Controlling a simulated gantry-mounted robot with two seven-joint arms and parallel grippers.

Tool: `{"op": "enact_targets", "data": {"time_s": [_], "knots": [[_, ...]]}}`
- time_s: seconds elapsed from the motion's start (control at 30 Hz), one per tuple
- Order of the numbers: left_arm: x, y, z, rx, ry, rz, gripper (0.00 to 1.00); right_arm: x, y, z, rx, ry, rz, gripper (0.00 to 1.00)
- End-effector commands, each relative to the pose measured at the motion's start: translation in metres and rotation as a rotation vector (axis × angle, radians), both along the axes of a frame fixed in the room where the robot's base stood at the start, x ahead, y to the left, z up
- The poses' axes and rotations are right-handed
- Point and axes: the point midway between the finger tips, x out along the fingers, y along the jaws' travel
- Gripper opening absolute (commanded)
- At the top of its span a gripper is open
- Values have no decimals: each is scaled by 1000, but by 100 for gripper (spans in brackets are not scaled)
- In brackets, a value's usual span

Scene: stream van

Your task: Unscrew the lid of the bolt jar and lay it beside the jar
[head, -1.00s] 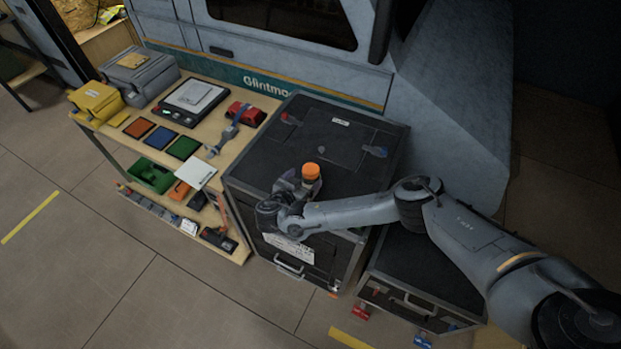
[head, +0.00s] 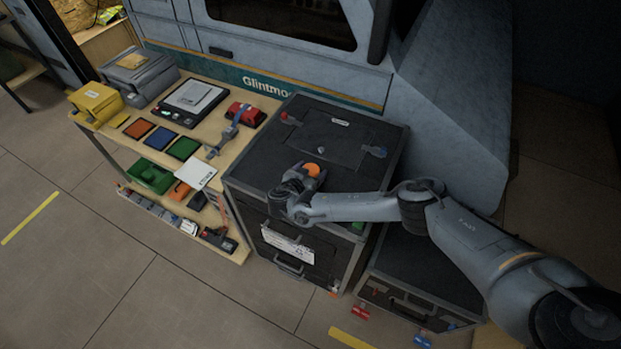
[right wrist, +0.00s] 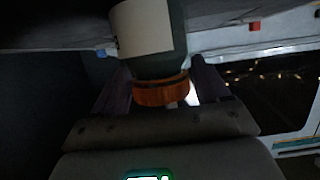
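The bolt jar has an orange lid (head: 312,169) and stands near the front of the black case top. In the right wrist view the jar (right wrist: 148,28) has a dark greenish body with a pale label, and its orange lid (right wrist: 160,93) is still against it. My right gripper (head: 311,176) is at the lid. In the right wrist view its two fingers (right wrist: 160,80) stand on either side of the lid. A bright gap shows near the right finger, but contact is unclear. In the head view the gripper hides most of the jar. My left gripper is not in view.
The black case (head: 262,150) has clear top around the jar, with a small red item (head: 289,118) and a blue one (head: 376,151) farther back. A wooden bench (head: 135,125) with bins and a scale stands left. The van (head: 290,40) is behind.

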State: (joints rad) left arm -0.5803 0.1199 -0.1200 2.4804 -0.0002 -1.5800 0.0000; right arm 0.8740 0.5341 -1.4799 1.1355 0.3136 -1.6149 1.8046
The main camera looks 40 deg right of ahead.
Motion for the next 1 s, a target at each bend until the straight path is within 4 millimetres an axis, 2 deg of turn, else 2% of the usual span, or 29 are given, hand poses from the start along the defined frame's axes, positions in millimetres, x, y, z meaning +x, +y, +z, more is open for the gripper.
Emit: {"op": "enact_targets", "data": {"time_s": [0.03,0.3,0.33,0.77,1.0], "knots": [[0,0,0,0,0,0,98,0,0,0,0,0,0,66],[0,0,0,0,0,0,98,0,0,0,0,0,0,25],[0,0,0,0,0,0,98,0,0,0,0,0,0,23],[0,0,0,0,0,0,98,0,0,3,1,-2,0,22],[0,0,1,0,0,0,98,1,0,20,1,-4,0,22]]}}
